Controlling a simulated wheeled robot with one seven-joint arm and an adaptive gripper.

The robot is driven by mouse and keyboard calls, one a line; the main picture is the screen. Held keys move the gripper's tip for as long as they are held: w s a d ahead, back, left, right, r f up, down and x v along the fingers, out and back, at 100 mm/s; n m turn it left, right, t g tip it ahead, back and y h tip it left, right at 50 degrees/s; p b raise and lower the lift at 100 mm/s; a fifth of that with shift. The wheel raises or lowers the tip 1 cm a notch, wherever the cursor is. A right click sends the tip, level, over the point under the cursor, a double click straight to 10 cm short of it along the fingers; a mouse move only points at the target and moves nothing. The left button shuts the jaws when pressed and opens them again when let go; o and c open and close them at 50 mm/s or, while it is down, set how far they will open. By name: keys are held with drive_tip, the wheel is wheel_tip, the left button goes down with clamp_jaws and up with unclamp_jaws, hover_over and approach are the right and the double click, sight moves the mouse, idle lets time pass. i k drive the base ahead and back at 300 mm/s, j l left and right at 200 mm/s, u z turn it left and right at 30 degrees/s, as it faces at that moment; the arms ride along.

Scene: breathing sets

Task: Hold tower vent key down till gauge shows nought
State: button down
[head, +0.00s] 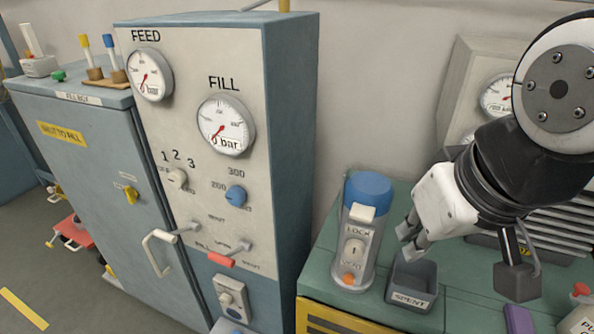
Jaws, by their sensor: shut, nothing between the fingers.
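A grey upright unit with a blue cap (360,232) stands on the green bench. It has a white tab (362,213) near its top, a LOCK knob (354,252) with smaller lettering below, and an orange button (348,279) near its foot. I cannot tell which part is the vent key. My gripper (408,242) is shut and empty, just right of this unit and above the SPENT bin, apart from the unit. A gauge (498,96) on the grey box behind is partly hidden by my arm; its reading is too small to tell surely.
The tall panel (285,150) at left carries a FEED gauge (149,75) and a FILL gauge (226,125), whose display reads 0 bar, plus levers and knobs. The SPENT bin (412,299) stands under my gripper.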

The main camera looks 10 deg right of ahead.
sight(348, 280)
drive_tip(key=k+j, duration=0.1)
drive_tip(key=j, duration=0.5)
drive_tip(key=k+j, duration=0.1)
drive_tip(key=j, duration=0.45)
drive_tip(key=k+j, duration=0.1)
drive_tip(key=j, duration=0.5)
drive_tip(key=k+j, duration=0.1)
drive_tip(key=j, duration=0.45)
